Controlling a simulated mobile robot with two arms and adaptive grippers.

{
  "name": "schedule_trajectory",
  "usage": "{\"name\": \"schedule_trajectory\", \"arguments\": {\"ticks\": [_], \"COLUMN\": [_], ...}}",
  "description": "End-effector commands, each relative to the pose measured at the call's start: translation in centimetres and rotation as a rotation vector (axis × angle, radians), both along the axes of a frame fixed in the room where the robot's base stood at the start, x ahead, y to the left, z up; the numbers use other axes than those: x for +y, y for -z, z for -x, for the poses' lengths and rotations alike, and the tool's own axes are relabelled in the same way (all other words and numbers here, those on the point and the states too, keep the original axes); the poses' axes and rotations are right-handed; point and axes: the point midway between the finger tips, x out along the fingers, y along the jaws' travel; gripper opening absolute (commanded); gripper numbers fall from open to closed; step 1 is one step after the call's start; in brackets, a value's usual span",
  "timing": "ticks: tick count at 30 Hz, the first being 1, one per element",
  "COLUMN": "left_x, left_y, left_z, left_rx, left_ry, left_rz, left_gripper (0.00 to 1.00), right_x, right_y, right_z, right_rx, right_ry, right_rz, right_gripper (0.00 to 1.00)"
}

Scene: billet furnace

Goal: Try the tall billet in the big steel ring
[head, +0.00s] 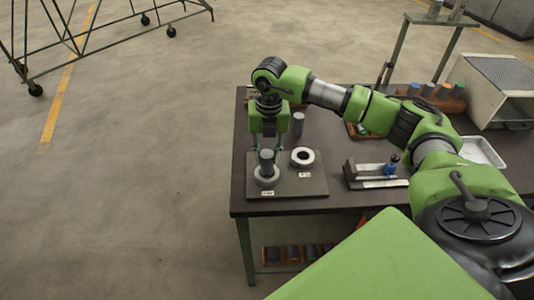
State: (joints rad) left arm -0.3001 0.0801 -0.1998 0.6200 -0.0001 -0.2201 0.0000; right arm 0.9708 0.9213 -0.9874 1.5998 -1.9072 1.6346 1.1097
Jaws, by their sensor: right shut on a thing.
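My right gripper (267,152) points down, shut on a dark grey cylindrical billet (267,162). The billet is upright, its lower end at the opening of a steel ring (266,181) on a dark plate (314,187). I cannot tell how deep it sits in the ring. A second steel ring (293,157) with an empty dark hole lies to the right on the same plate. Small labels lie in front of both rings; I cannot read them or tell surely which ring is the big one. My left gripper is not in view.
Another grey cylinder (298,123) stands behind the plate on the dark table (326,134). A metal fixture with a blue part (390,169), a pale tray (482,151), a rack of coloured-top cylinders (444,98) and a grey box (495,88) are to the right.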

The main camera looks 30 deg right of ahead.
Motion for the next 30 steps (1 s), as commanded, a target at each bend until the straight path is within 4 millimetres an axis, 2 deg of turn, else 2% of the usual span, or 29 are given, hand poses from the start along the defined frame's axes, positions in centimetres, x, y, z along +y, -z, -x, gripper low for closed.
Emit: {"name": "schedule_trajectory", "arguments": {"ticks": [30], "left_x": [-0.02], "left_y": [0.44], "left_z": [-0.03], "left_rx": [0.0], "left_ry": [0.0], "left_rz": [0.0], "left_gripper": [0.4], "right_x": [0.02], "right_y": [0.5], "right_z": [-0.07], "right_rx": [-0.003], "right_ry": [0.0], "right_rz": [-0.001], "right_gripper": [0.0]}}
